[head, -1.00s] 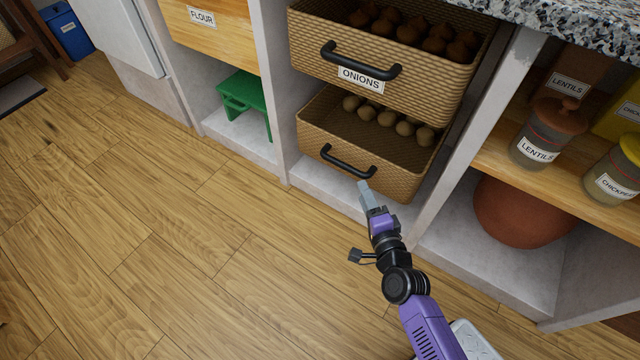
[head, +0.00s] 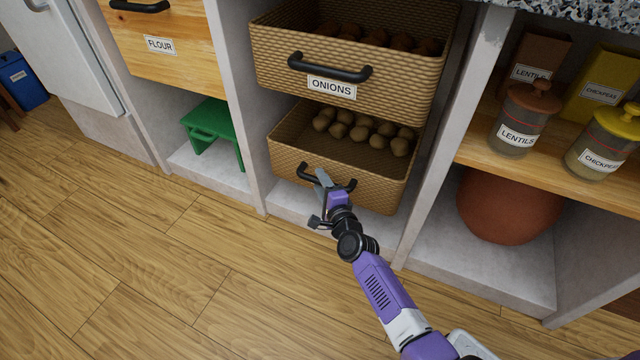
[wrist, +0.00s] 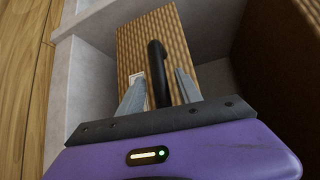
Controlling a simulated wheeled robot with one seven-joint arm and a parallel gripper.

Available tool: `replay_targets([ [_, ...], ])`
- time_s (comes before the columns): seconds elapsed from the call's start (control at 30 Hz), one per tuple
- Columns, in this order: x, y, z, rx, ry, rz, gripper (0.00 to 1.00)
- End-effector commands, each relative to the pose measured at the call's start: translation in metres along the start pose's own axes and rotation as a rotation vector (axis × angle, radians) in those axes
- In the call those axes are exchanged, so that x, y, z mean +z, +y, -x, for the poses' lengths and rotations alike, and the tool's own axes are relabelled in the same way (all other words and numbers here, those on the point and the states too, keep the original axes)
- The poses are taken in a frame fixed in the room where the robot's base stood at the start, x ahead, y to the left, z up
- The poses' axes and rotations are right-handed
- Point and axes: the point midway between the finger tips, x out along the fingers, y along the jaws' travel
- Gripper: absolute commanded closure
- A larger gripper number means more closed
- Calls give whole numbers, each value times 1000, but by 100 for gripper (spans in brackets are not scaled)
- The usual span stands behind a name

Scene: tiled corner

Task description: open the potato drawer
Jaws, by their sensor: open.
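The potato drawer (head: 385,192) is a woven basket under the onion basket. It stands partly out, with potatoes (head: 360,130) showing inside. Its black bar handle (head: 345,187) is partly covered by my gripper (head: 322,178) in the head view. In the wrist view, the handle (wrist: 157,70) runs upright between the two open fingers of my gripper (wrist: 160,77), with the woven front (wrist: 170,25) behind it. A white label corner shows beside the left finger. I cannot tell whether either finger touches the handle.
The onion basket (head: 280,75) hangs out above. A flour drawer (head: 195,70) and a green stool (head: 205,140) are at left. Jars, boxes and a round reddish pot (head: 510,210) fill the right shelves. The wooden floor (head: 130,240) in front is clear.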

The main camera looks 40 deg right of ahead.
Motion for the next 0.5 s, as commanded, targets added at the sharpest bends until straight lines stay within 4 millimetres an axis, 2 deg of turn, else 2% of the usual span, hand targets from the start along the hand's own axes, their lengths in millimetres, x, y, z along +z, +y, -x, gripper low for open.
replay_targets([
  [0.37,0,0,-6,0,0,1,60],
  [0.5,0,0,-6,0,0,1,88],
])
